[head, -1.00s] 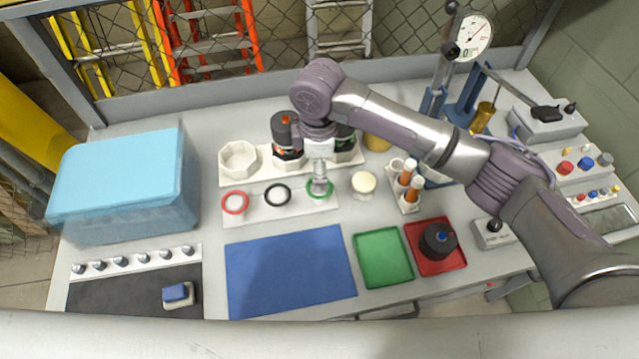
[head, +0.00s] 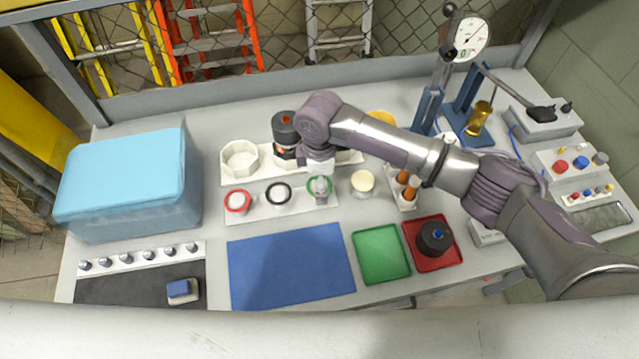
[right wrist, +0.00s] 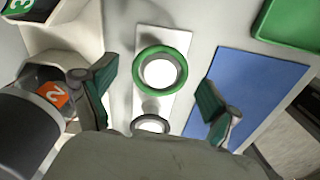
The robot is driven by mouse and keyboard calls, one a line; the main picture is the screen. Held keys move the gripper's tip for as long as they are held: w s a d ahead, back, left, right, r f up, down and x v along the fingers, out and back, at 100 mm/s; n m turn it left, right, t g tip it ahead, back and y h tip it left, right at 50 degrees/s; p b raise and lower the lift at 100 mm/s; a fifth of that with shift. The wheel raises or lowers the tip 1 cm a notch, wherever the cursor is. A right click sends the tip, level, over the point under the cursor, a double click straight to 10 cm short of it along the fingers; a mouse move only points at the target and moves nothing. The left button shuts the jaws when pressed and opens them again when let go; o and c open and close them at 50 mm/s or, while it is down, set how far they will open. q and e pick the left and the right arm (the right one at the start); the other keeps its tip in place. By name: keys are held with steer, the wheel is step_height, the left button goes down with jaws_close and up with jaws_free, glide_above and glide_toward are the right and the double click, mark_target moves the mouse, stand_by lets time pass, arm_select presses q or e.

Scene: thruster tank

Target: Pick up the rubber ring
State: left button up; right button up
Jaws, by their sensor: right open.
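Three rings lie in a row on a white strip: a red ring (head: 237,201), a black ring (head: 278,194) and a green ring (head: 312,185), each around a pale round centre. My right gripper (head: 320,188) is over the green ring and partly hides it in the head view. In the right wrist view, the open fingers of my right gripper (right wrist: 158,97) stand wide apart. The green ring (right wrist: 162,52) shows whole between and beyond them, and the black ring (right wrist: 151,119) is nearer, partly hidden by the gripper body. My left gripper is not in view.
A dark thruster (right wrist: 28,118) labelled 2 is close beside one right finger; its white holder (head: 240,160) runs behind the rings. A cream knob (head: 363,182) stands right of the green ring. The blue mat (head: 290,268) in front is clear. A blue cooler (head: 125,190) fills the left.

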steer(key=shift+f, duration=0.15)
steer(key=c, duration=0.8)
steer(key=shift+c, duration=0.2)
